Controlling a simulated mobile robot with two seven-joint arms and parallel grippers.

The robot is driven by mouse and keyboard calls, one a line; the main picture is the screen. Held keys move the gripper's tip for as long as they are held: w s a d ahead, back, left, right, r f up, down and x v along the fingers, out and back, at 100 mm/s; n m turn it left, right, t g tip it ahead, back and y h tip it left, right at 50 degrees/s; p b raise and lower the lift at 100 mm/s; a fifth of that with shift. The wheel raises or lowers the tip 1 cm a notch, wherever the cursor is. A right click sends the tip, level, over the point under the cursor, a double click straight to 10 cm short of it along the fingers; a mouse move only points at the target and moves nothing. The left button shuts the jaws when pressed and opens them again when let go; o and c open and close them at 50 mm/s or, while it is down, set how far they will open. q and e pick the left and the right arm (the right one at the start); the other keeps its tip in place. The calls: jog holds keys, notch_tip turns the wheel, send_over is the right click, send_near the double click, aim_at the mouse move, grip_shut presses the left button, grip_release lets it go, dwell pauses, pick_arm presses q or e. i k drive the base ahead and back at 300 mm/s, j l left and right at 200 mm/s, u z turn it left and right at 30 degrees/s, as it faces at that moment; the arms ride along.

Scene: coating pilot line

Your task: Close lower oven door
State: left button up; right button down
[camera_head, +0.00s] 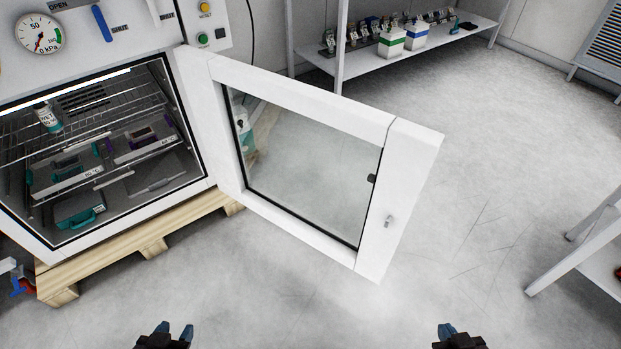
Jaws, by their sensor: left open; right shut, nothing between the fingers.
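The white oven door (318,95) with a glass pane stands wide open, swung out to the right from the oven (100,55). The oven's lit inside shows wire racks (95,115) with several trays and a bottle. My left gripper (171,331) is open and empty at the bottom edge, below the oven front and apart from the door. My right gripper (458,330) is shut and empty at the bottom right, below the door's free edge and not touching it.
The oven rests on a wooden pallet (140,240). A white shelf (435,40) with boxes and small items stands at the back. A white table frame (575,255) is at the right edge. The floor (310,310) before the door is clear.

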aim_at(409, 150)
jog(key=k+l+u, duration=0.1)
jog(key=l, duration=0.8)
jog(key=k+l+u, duration=0.1)
jog(key=l+u, duration=0.3)
jog(key=l, duration=0.45)
jog(key=l+u, duration=2)
jog(key=l, duration=0.4)
jog(key=i+l, duration=0.1)
jog(key=l, duration=0.8)
jog(key=i+l+z, duration=0.1)
jog(key=l+z, duration=0.2)
jog(key=l, duration=0.15)
